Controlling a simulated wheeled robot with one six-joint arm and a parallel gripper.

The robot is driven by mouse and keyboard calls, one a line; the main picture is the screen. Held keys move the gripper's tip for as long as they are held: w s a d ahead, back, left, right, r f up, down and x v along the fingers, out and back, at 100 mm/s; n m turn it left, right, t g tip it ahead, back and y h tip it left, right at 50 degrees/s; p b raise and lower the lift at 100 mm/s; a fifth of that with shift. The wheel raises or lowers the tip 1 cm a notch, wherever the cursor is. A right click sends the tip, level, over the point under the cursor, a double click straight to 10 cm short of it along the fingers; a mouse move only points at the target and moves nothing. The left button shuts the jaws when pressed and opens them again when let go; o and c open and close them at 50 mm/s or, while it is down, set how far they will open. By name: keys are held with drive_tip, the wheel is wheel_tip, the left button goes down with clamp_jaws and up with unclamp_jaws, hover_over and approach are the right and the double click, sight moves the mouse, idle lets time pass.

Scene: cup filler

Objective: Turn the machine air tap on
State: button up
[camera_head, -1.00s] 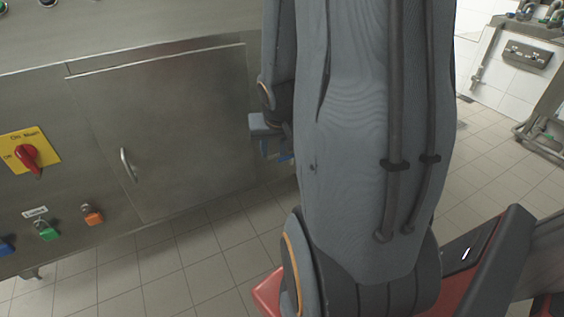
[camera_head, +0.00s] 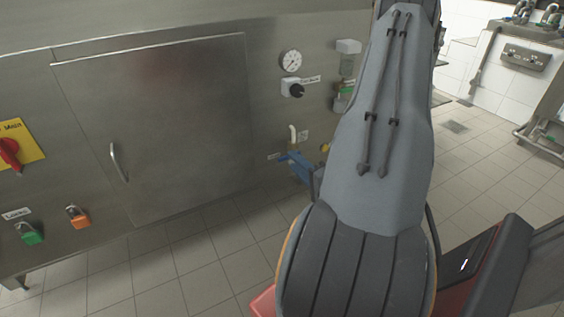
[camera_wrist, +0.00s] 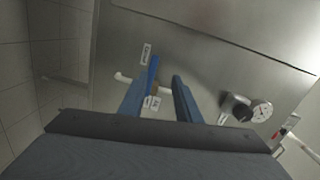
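My gripper (camera_wrist: 159,80) is open, with one blue finger on each side of the tap. The handle appears between the fingertips, nearer the left finger; I cannot tell whether they touch. In the head view the white pipe end (camera_head: 292,133) shows on the steel panel. The blue parts just below it overlap, so tap and gripper are hard to separate there.
A pressure gauge (camera_head: 291,60) and black knob (camera_head: 295,90) sit above the tap. A closed steel door (camera_head: 165,125) is left, with a red switch (camera_head: 10,153), a green padlock (camera_head: 30,232) and an orange one (camera_head: 77,217). Tiled floor lies below.

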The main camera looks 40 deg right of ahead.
sight(286, 159)
drive_tip(key=shift+w+d+f+m+t+h+b, duration=0.1)
drive_tip(key=shift+w+d+f+m+b, duration=0.2)
drive_tip(key=shift+w, duration=0.75)
drive_tip(key=shift+w+d+f+m+t+h+b, duration=0.1)
drive_tip(key=shift+w+f+m, duration=0.25)
drive_tip(key=shift+w, duration=0.65)
drive_tip(key=shift+w+d+f+m+t+h+b, duration=0.15)
drive_tip(key=shift+w+f+m, duration=0.15)
drive_tip(key=shift+w, duration=0.75)
drive_tip(key=shift+a, duration=0.1)
clamp_jaws()
